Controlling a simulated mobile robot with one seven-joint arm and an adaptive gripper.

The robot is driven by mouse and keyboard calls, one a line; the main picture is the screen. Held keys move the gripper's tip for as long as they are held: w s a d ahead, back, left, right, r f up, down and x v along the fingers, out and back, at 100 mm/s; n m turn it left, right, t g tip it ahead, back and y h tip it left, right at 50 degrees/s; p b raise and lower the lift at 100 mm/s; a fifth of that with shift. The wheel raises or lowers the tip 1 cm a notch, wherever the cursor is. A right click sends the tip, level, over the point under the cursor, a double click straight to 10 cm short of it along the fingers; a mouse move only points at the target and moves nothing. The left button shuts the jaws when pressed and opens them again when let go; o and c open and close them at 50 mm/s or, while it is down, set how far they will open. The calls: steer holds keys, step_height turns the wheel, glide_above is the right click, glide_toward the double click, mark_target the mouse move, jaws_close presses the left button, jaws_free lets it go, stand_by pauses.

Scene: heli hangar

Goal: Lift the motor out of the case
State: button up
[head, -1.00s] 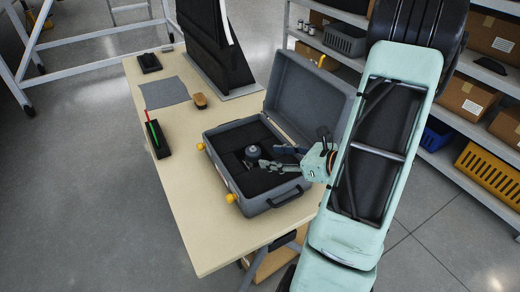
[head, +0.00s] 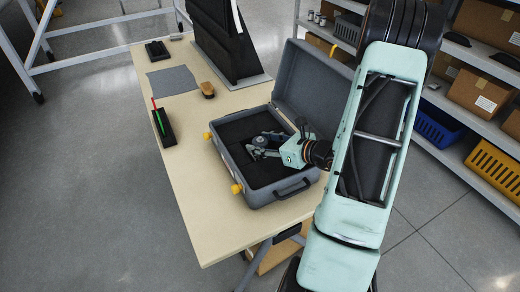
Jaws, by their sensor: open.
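The open grey case (head: 225,160) stands on the table with dark foam inside and its lid raised at the back right. The motor (head: 260,142) is a small dark round thing sitting in the foam near the middle of the case. My gripper (head: 262,148) reaches in from the right, low over the foam. Its fingers are open and lie at the motor, partly covering it. I cannot tell whether they touch it.
The raised lid (head: 312,85) stands close to my arm. Shelves with boxes stand at the right.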

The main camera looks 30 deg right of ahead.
steer(key=shift+w+a+f, duration=0.15)
steer(key=shift+w, duration=0.15)
steer(key=shift+c, duration=0.5)
jaws_close()
